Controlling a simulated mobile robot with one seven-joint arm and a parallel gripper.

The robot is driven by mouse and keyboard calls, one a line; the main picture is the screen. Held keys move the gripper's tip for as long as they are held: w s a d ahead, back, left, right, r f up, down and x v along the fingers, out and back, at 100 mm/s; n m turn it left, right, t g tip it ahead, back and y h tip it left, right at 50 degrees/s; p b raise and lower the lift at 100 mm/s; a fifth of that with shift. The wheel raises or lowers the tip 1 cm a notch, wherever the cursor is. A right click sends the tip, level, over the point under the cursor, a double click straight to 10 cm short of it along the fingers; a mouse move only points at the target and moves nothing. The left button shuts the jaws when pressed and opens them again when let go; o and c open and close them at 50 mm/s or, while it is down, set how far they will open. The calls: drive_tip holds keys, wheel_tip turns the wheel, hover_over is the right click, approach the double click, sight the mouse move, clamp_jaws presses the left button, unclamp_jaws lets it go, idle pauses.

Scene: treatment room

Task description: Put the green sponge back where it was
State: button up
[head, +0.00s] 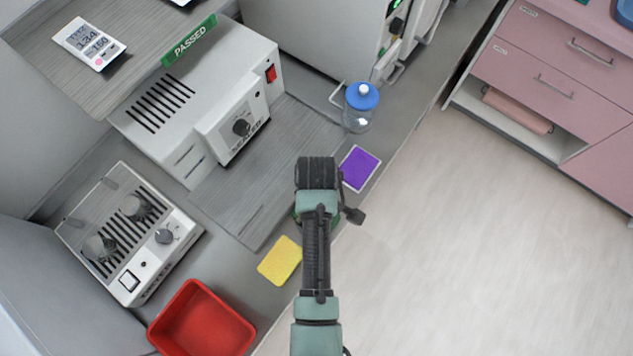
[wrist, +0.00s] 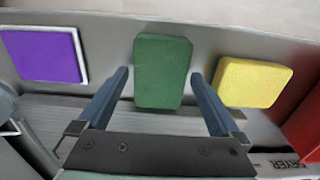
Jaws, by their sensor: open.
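The green sponge (wrist: 162,71) lies flat on the steel counter in the wrist view, between a purple pad and a yellow sponge. My gripper (wrist: 160,82) is open, one blue finger on each side of the green sponge's near part. Gaps show between both fingers and the sponge, so neither seems to touch it. In the head view my arm covers nearly all of the green sponge, and my fingers are hidden there.
The yellow sponge (head: 280,261) and the white-edged purple pad (head: 360,168) flank the spot. A red bin (head: 202,322), a blue-lidded jar (head: 360,108), a sealer (head: 205,100) and a small clear-lidded machine (head: 130,235) stand around. The counter edge drops to open floor at right.

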wheel_tip(320, 180, up, 12)
drive_tip(key=w+r+m+t, duration=0.3)
drive_tip(key=w+r+t, duration=0.6)
drive_tip(key=w+r, duration=0.6)
drive_tip(key=w+r+m+t, duration=0.3)
drive_tip(key=r+t, duration=0.3)
drive_tip(key=r, duration=1.1)
drive_tip(key=s+r+m+t, duration=0.1)
drive_tip(key=s+r+t, duration=0.3)
drive_tip(key=r, duration=0.6)
drive_tip(key=s+r+m+t, duration=0.2)
drive_tip(key=s+r+t, duration=0.2)
drive_tip(key=r, duration=0.7)
drive_tip(key=s+r+m+t, duration=0.1)
drive_tip(key=s+r+t, duration=0.3)
drive_tip(key=r, duration=0.6)
drive_tip(key=shift+s+r+m, duration=0.2)
drive_tip(key=shift+s+m, duration=0.2)
drive_tip(key=shift+s, duration=0.65)
wheel_tip(320, 180, down, 4)
drive_tip(key=b, duration=0.3)
drive_tip(key=shift+r+b, duration=0.25)
drive_tip(key=shift+b, duration=0.1)
